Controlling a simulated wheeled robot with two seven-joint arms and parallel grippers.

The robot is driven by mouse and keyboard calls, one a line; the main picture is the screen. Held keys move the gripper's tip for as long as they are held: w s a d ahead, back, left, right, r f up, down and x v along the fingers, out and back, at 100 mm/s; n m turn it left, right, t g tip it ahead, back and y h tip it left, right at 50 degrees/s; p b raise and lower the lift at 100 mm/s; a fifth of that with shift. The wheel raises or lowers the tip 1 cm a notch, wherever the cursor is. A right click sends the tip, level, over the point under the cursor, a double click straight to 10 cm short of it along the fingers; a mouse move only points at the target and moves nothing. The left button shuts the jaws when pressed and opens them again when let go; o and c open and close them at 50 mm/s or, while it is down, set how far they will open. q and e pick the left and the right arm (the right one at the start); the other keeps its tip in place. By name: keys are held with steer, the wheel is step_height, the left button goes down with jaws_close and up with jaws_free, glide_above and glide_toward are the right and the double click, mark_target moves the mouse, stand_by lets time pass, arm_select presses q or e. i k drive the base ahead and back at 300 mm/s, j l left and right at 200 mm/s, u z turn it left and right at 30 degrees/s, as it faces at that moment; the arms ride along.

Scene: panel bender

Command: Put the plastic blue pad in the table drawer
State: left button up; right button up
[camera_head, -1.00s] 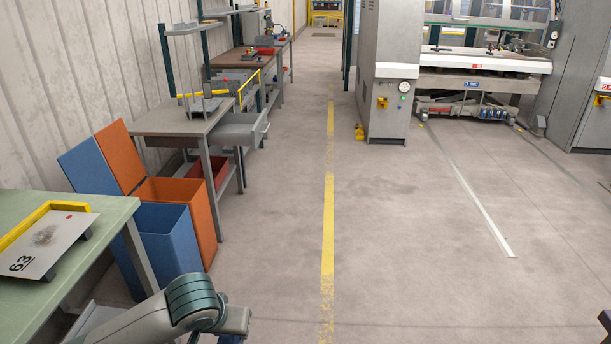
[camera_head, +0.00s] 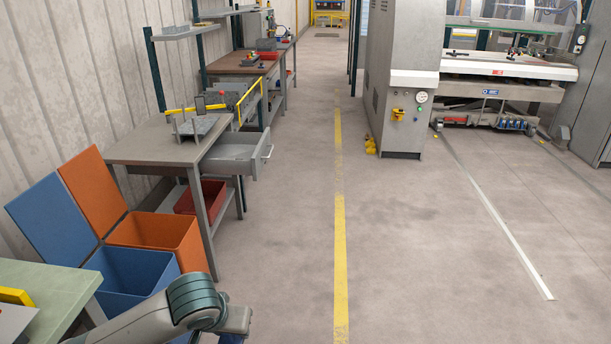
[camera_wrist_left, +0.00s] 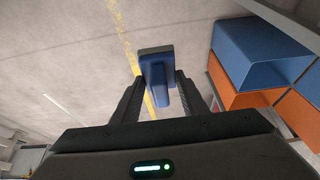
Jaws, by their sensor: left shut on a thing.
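The blue plastic pad (camera_wrist_left: 156,66) shows in the left wrist view between the fingers of my left gripper (camera_wrist_left: 159,84), which is shut on it. The pad is held above the floor, and its lower part is between the fingers. In the head view my left arm comes in at the bottom, but I cannot make out its fingers there. The table drawer (camera_head: 238,157) is pulled open from the grey table (camera_head: 150,143) ahead on the left, apart from my gripper. Its inside is partly visible. My right gripper is not in view.
Open blue (camera_head: 130,275) and orange (camera_head: 158,233) bins stand between the green table (camera_head: 55,290) and the grey table. A red bin (camera_head: 202,197) sits on the lower shelf. The floor (camera_head: 290,230) right of the tables is clear. A large machine (camera_head: 405,80) stands at the back right.

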mark_target(232, 151)
steer(key=i, duration=1.2)
steer(key=i+j, duration=0.1)
steer(key=i, duration=1.1)
steer(key=i+j+z, duration=0.1)
steer(key=i+z, duration=0.25)
steer(key=i, duration=0.85)
steer(key=i+u, duration=0.1)
steer(key=i, duration=0.5)
steer(key=i+l+u, duration=0.1)
steer(key=i, duration=0.5)
steer(key=i+u, duration=0.25)
steer(key=u, duration=0.2)
steer(key=i+u, duration=0.25)
steer(key=u, duration=0.15)
steer(key=i+u, duration=0.25)
steer(key=u, duration=0.2)
steer(key=i+u, duration=0.4)
steer(key=u, duration=0.9)
